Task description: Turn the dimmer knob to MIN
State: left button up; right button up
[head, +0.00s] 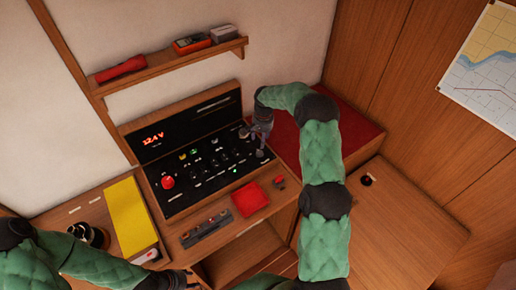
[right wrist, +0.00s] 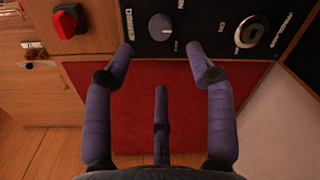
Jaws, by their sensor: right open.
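The dimmer knob (right wrist: 160,27) is a round grey knob with a pale pointer mark, on the black panel beside the label DIMMER. In the right wrist view it sits just beyond and between my right gripper's fingertips (right wrist: 160,52), which are spread, empty and apart from it. I cannot read a MIN mark. In the head view my right gripper (head: 254,143) is at the right end of the black switch panel (head: 178,198) and covers the knob there. My left gripper (head: 180,281) is at the bottom edge, dark and partly cut off; its jaws are unclear.
A metal ring-like fitting (right wrist: 251,31) is right of the knob, and a red switch (right wrist: 68,21) is at upper left. A red cushion (head: 351,145) lies behind my right arm. A shelf (head: 170,62) holds small items above the panel. A yellow pad (head: 127,215) lies left.

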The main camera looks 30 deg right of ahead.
aim_at(260, 152)
jog(key=f, duration=0.9)
jog(key=shift+w+a+f+p, duration=0.15)
jog(key=shift+w+p, duration=0.05)
jog(key=shift+p, duration=0.15)
grip_shut()
